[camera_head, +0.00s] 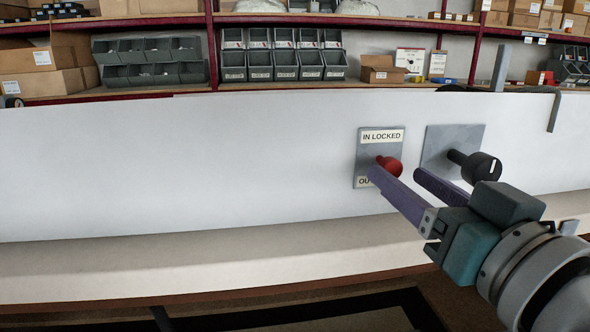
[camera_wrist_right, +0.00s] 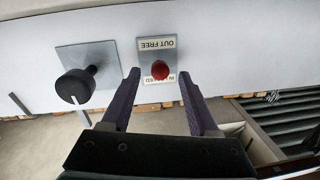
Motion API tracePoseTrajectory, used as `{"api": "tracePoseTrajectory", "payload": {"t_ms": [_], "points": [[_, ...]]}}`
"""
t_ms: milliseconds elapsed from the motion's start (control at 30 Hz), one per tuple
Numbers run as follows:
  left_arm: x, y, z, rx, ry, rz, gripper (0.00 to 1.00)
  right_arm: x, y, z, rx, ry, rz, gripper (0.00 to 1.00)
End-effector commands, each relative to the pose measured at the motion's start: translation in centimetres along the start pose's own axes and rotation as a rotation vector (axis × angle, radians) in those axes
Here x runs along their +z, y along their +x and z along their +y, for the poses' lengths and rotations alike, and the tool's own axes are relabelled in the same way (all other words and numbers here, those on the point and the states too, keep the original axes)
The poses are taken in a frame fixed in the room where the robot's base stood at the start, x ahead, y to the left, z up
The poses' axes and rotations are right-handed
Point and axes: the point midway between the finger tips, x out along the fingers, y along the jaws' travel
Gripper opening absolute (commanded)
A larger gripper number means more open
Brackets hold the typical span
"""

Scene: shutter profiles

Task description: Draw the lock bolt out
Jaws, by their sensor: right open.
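The lock bolt's red knob (camera_head: 389,166) stands out from a grey plate (camera_head: 368,145) on the white panel. The plate reads "IN LOCKED" at the top in the head view, and its lower label is partly hidden by my finger. In the right wrist view the red knob (camera_wrist_right: 160,69) shows between and beyond the fingertips. My right gripper (camera_head: 398,178) is open, with its two purple fingers pointing at the panel. No grip on the knob shows; the exact gap to it is hard to tell. My left gripper is not in view.
A black knob with a white line (camera_head: 482,166) stands on a second grey plate (camera_head: 455,140) just right of the bolt, close to my right finger. A white ledge (camera_head: 200,265) runs below the panel. Shelves with grey bins (camera_head: 273,66) and boxes stand behind.

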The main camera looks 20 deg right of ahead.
Motion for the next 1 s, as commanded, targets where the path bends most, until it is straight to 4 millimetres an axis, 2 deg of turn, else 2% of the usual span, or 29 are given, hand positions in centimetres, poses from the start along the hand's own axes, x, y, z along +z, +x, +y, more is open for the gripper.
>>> {"api": "tracePoseTrajectory", "payload": {"t_ms": [200, 533, 1000], "points": [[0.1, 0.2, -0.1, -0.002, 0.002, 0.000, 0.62, 0.1, 2.0, 0.0, -0.001, 0.000, 0.000, 0.61], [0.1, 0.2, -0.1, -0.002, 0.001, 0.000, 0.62, 0.1, 2.2, 0.0, 0.000, -0.001, -0.002, 0.60], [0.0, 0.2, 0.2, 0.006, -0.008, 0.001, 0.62, 0.1, 2.2, 0.0, 0.000, -0.001, -0.001, 0.07]]}}
